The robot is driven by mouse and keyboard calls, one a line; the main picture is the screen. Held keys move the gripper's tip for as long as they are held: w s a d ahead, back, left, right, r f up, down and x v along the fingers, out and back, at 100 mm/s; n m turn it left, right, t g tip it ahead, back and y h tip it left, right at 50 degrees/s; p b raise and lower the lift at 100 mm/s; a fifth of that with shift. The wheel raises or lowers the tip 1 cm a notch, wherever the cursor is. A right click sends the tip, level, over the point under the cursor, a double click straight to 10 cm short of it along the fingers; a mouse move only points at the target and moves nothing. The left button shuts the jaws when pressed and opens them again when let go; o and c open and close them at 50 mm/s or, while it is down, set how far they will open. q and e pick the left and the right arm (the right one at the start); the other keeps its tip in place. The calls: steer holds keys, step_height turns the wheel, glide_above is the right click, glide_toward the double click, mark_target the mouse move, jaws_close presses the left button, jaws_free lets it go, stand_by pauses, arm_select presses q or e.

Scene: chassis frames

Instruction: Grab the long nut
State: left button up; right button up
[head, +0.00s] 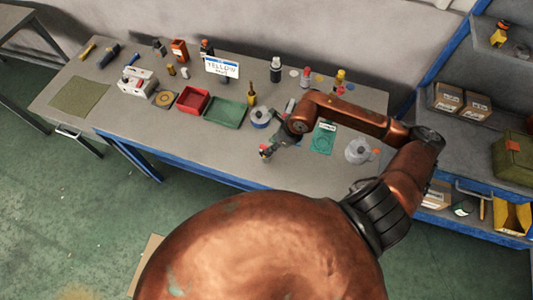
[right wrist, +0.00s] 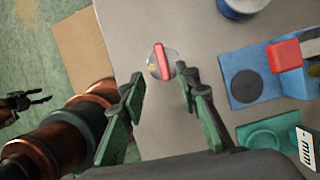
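My right gripper (head: 272,148) is over the front part of the workbench in the head view. In the right wrist view its two green-grey fingers (right wrist: 160,76) are apart with nothing between them. Just beyond the fingertips, a red elongated piece (right wrist: 162,60) lies on a small clear round item with a yellow bit. It shows as a small red spot (head: 265,149) in the head view. I cannot tell whether it is the long nut, and no other nut is clearly visible. My left gripper (right wrist: 38,98) shows small at the left edge of the right wrist view, its jaws apart and empty.
A red tray (head: 193,100) and a green tray (head: 225,111) stand left of my right arm. A blue block with a red part (right wrist: 285,55) and a tagged green item (right wrist: 270,137) are to the right. The bench (head: 190,140) is clear at front left.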

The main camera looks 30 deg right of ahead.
mark_target(266, 146)
steer(key=w+f, duration=0.1)
steer(key=f, duration=0.1)
steer(key=w+a+f+p, duration=0.1)
steer(key=w+f, duration=0.1)
steer(key=shift+w+a+f, duration=0.1)
steer(key=shift+a, duration=0.1)
steer(key=shift+s+f, duration=0.25)
steer(key=shift+s, duration=0.15)
steer(key=shift+w, duration=0.25)
steer(key=shift+c, duration=0.8)
steer(key=shift+s, duration=0.1)
jaws_close()
arm_select(q)
steer(key=shift+w+r, duration=0.15)
steer(key=shift+r, duration=0.55)
steer(key=shift+w, duration=0.25)
